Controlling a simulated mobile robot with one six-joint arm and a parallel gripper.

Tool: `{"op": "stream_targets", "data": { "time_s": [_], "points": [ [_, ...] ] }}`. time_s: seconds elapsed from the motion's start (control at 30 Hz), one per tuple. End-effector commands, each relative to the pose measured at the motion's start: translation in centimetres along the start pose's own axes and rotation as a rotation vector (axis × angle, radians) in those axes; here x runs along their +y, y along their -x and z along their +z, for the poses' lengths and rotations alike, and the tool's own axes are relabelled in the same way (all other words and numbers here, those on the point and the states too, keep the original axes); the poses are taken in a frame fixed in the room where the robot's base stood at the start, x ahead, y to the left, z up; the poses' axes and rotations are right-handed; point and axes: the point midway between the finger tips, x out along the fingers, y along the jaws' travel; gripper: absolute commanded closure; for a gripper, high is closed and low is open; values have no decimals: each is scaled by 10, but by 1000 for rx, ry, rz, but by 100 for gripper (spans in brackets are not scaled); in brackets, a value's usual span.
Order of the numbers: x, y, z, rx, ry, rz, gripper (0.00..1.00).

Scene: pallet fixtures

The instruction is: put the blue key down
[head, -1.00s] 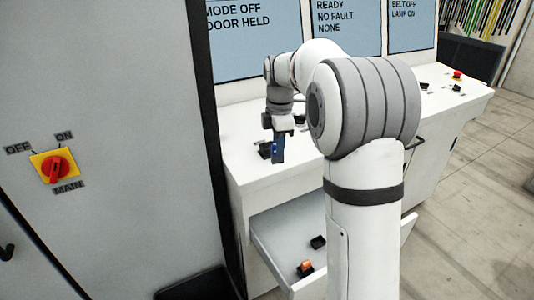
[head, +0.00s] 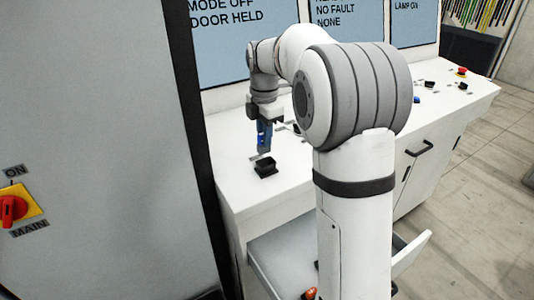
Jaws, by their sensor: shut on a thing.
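The blue key (head: 262,142) is a small blue piece hanging upright below my gripper (head: 264,124). My gripper is shut on it and holds it above the white console top (head: 230,165). A small black open-topped holder (head: 265,167) sits on the console just below the key. The key appears apart from the holder, though depth is hard to judge from this single view. The fingertips are small and partly merge with the key.
An open drawer (head: 268,262) juts out below the console, with an orange-red item (head: 311,293) in it. A grey cabinet with a red switch (head: 12,209) stands at the left. Screens (head: 240,35) stand behind. A red button (head: 462,71) is at the far right.

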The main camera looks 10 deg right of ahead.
Motion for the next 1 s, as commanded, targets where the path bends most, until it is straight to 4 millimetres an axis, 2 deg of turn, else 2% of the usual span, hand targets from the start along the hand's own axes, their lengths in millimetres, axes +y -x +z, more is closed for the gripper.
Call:
{"op": "stream_targets", "data": {
  "time_s": [0.43,0.7,0.73,1.0],
  "points": [
    [-3,-56,9,0,-19,-1,100],
    [-3,-61,10,0,-21,1,100],
    [-3,-61,10,0,-21,1,78],
    [-4,-61,10,0,-21,1,59]
  ]
}}
